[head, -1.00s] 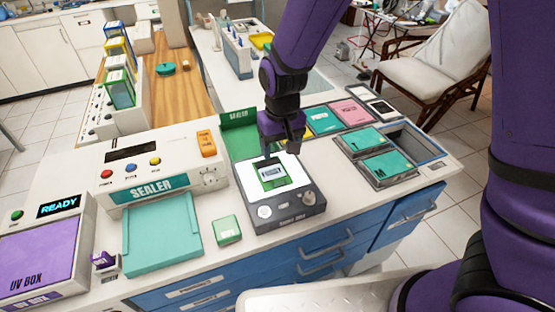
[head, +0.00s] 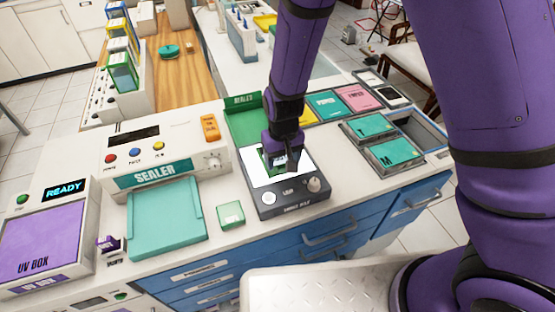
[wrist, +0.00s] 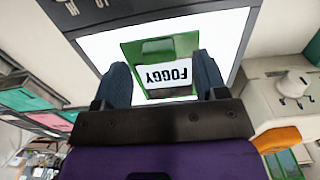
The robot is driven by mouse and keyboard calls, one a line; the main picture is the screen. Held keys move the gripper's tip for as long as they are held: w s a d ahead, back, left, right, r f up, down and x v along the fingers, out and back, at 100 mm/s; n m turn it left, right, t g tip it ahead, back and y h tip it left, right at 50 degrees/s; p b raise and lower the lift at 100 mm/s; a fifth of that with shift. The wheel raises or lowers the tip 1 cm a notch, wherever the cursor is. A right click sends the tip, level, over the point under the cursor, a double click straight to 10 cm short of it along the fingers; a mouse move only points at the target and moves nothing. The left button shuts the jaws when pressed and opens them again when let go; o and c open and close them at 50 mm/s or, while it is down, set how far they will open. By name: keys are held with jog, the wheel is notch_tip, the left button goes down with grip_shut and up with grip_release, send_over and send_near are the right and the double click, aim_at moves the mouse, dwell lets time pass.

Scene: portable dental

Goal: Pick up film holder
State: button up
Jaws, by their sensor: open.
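The film holder is a small green frame with a white label reading FOGGY. It lies on the lit white panel of a dark grey box (head: 290,207). In the wrist view, the film holder (wrist: 167,77) appears upside down between and beyond my two fingers. In the head view, the film holder (head: 264,158) is partly hidden by my gripper (head: 279,171), which is pointed down over it. My gripper (wrist: 164,82) is open, with one dark finger towards each side of the frame. I cannot tell whether the fingers touch it.
Left of the box are a small green block (head: 231,214), a teal tray (head: 165,222), the sealer (head: 160,152) and the UV box (head: 45,235). Teal cases (head: 397,153) lie to the right. The counter's front edge is close.

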jog(key=shift+f, duration=0.9)
jog(key=c, duration=1.1)
jog(key=shift+r, duration=0.2)
